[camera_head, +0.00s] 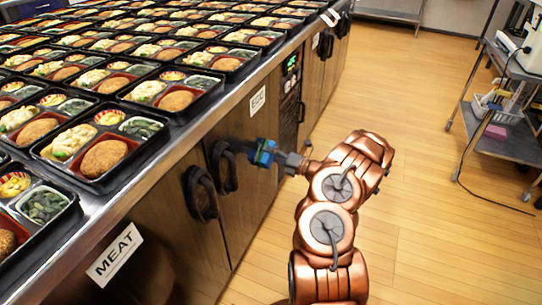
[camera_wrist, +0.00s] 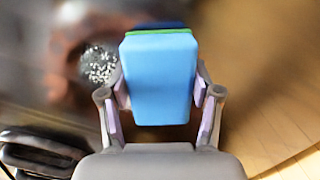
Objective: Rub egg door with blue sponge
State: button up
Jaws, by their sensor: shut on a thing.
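A blue sponge (camera_head: 262,153) is between the fingers of my gripper (camera_head: 276,157), in front of the cabinet doors. In the wrist view the sponge (camera_wrist: 160,80) shows as a light blue block with a green layer at its far end, with the fingers shut on its two sides. The egg door (camera_head: 252,195) is a dark wooden door below the white "EGG" label (camera_head: 258,101), with a black handle (camera_head: 224,166) at its left edge. The sponge is close to this door, right of the handle. I cannot tell whether it touches the door.
A "MEAT" label (camera_head: 115,252) marks the nearer door, which has its own black handle (camera_head: 200,193). Many filled bento trays (camera_head: 102,155) cover the counter above. A metal cart (camera_head: 505,135) stands at the right. The wooden floor (camera_head: 430,200) between is clear.

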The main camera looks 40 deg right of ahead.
aim_at(264, 142)
jog(key=shift+r+p, duration=0.3)
jog(key=shift+r, duration=0.45)
jog(key=shift+s+a+p, duration=0.25)
jog(key=shift+s+a, duration=0.2)
jog(key=shift+a, duration=0.4)
jog(key=shift+s+a+p, duration=0.2)
jog(key=shift+s+a, duration=0.2)
jog(key=shift+a, duration=0.4)
jog(key=shift+s+a+p, duration=0.35)
jog(key=shift+s+a, duration=0.15)
jog(key=shift+a, duration=0.3)
jog(key=shift+s+a+p, duration=0.3)
jog(key=shift+s+a, duration=0.2)
jog(key=shift+a, duration=0.3)
jog(key=shift+s+d+r+p, duration=0.1)
jog(key=shift+d+r+p, duration=0.05)
jog(key=shift+r+p, duration=1.2)
jog(key=shift+w+d+b, duration=0.45)
jog(key=shift+w+d, duration=0.35)
jog(key=shift+d, duration=0.35)
jog(key=shift+w+d+r+b, duration=0.15)
jog(key=shift+w+d, duration=0.25)
jog(key=shift+d, duration=0.25)
jog(key=shift+w+d+f+b, duration=0.1)
jog(key=shift+w+d+b, duration=0.1)
jog(key=shift+w+d, duration=0.35)
jog(key=shift+w+d+r+b, duration=0.15)
jog(key=shift+w+d, duration=0.15)
jog(key=shift+d, duration=0.4)
